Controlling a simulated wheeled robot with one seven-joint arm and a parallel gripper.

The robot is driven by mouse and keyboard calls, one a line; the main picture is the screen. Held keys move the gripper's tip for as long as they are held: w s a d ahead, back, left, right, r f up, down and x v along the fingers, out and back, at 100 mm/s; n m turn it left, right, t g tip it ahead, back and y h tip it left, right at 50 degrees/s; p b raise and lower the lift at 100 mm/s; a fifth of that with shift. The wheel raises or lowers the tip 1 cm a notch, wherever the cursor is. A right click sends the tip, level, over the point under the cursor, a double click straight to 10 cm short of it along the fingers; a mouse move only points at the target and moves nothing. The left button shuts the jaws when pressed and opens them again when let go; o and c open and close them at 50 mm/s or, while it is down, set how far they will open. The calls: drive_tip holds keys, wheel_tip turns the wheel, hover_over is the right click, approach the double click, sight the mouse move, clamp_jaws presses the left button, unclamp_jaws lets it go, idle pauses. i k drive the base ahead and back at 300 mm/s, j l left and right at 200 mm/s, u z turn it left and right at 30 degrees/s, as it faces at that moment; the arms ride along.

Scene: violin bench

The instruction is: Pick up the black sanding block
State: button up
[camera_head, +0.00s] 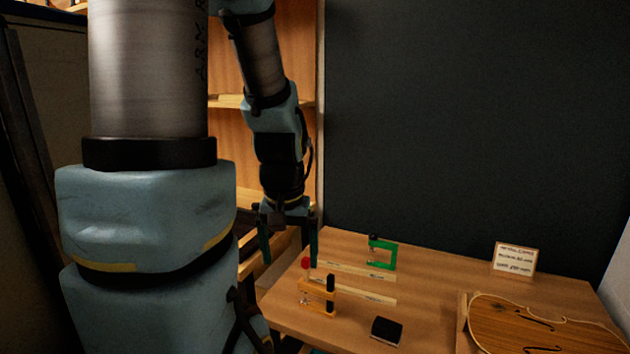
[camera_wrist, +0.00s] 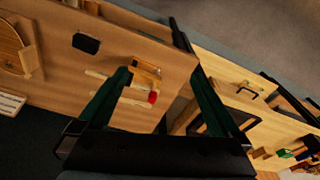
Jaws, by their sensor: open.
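The black sanding block (camera_head: 387,330) lies on the front part of the wooden bench top, right of the orange clamp. It also shows in the wrist view (camera_wrist: 86,43), at the upper left, beyond the left finger. My gripper (camera_head: 287,248) is open and empty, high over the bench's left edge, well to the left of the block and apart from it. In the wrist view, the two dark green fingers of my gripper (camera_wrist: 152,45) spread wide with nothing between them but the bench edge and the clamp beneath.
An orange clamp (camera_head: 318,296) stands on the bench near wooden strips (camera_head: 367,297) and a red knob (camera_head: 305,262). A green clamp (camera_head: 383,252) is farther back. A violin body (camera_head: 540,328) lies at the right, with a written card (camera_head: 515,258) behind. Bare wood surrounds the block.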

sight(384, 331)
drive_tip(key=z, duration=1.25)
drive_tip(key=u, duration=1.5)
drive_tip(key=k+l+u, duration=0.2)
drive_tip(key=u, duration=0.2)
drive_tip(key=k+l+u, duration=0.25)
drive_tip(key=u, duration=0.2)
